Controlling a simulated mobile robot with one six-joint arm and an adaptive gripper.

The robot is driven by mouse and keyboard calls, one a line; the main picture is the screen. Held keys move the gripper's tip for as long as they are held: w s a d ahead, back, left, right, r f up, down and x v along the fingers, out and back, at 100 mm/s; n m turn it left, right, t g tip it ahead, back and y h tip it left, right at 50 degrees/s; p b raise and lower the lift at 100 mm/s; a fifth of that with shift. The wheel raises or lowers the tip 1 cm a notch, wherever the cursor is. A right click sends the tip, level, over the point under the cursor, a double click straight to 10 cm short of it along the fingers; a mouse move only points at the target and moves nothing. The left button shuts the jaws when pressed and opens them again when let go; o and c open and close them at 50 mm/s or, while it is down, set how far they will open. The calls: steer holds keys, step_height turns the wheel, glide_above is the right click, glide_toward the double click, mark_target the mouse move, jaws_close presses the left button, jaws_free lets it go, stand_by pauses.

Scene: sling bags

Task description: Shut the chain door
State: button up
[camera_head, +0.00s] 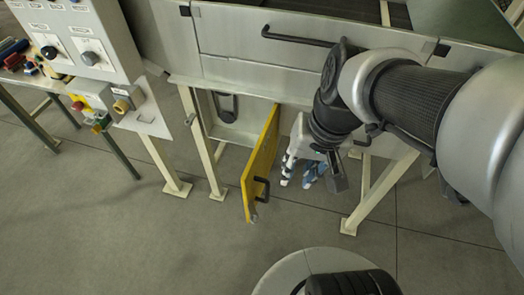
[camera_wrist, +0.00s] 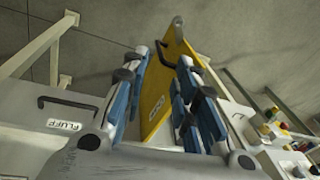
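The chain door is a yellow panel (camera_head: 260,160), swung open and jutting out from the grey machine toward the camera. Its black handle (camera_head: 262,190) is on the right face. My gripper (camera_head: 298,184) points down just right of the door, with its blue-and-white fingers apart. In the wrist view, the yellow door (camera_wrist: 155,95) shows between and beyond the spread fingers (camera_wrist: 163,60); I cannot tell whether they touch it. The opening left of the door shows a black oval part (camera_head: 226,107) inside.
The machine's grey front (camera_head: 240,75) stands above, with cream legs (camera_head: 205,150) below. A control box with knobs (camera_head: 85,50) and a bench with tools (camera_head: 25,65) are at left. A panel labelled FLUFF (camera_wrist: 62,125) shows in the wrist view. The floor in front is clear.

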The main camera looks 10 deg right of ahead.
steer(key=w+d+f+m+y+p, duration=0.1)
steer(key=f+m, duration=0.1)
steer(key=w+d+f+m+g+y+p, duration=0.1)
steer(key=w+d+f+m, duration=0.1)
steer(key=f, duration=0.1)
steer(key=w+d+f+m+g+y+p, duration=0.1)
steer(key=f+m+y+p, duration=0.1)
steer(key=f, duration=0.1)
steer(key=shift+w+d+f+m, duration=0.1)
steer(key=shift+w+d+m, duration=0.3)
jaws_close()
steer(key=s+d+f+m+t+y+p, duration=0.1)
steer(key=d+f+m+y+p, duration=0.1)
steer(key=f+m, duration=0.35)
steer(key=s+d+f+m+y+p, duration=0.1)
steer(key=f+m+y+p, duration=0.1)
steer(key=f, duration=0.6)
steer(key=a+r+b+x, duration=0.2)
steer(key=b+x, duration=0.2)
steer(key=x, duration=0.8)
steer(key=shift+a+f, duration=0.25)
